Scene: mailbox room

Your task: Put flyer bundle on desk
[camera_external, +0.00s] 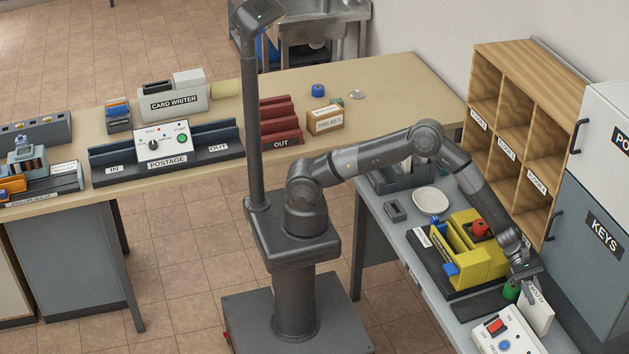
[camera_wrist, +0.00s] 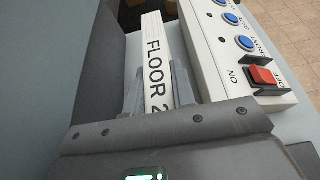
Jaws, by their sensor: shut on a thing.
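A white flyer bundle (camera_external: 538,312) with a "FLOOR 2" label stands upright in my gripper (camera_external: 531,289), at the right end of the grey counter. In the wrist view the bundle (camera_wrist: 157,60) is pinched between the two grey fingers of my gripper (camera_wrist: 157,88), its label facing the camera. I cannot tell whether its lower edge touches the counter. The tan desk (camera_external: 400,85) runs across the back and left, behind my column, with clear surface at its right part.
A white button box (camera_external: 505,335) with a red switch stands close beside the bundle. A yellow stamping device (camera_external: 480,262), a white bowl (camera_external: 430,201) and wooden floor pigeonholes (camera_external: 515,120) line the grey counter (camera_external: 420,262). Red sorters (camera_external: 281,125) and a small box (camera_external: 325,120) occupy the desk.

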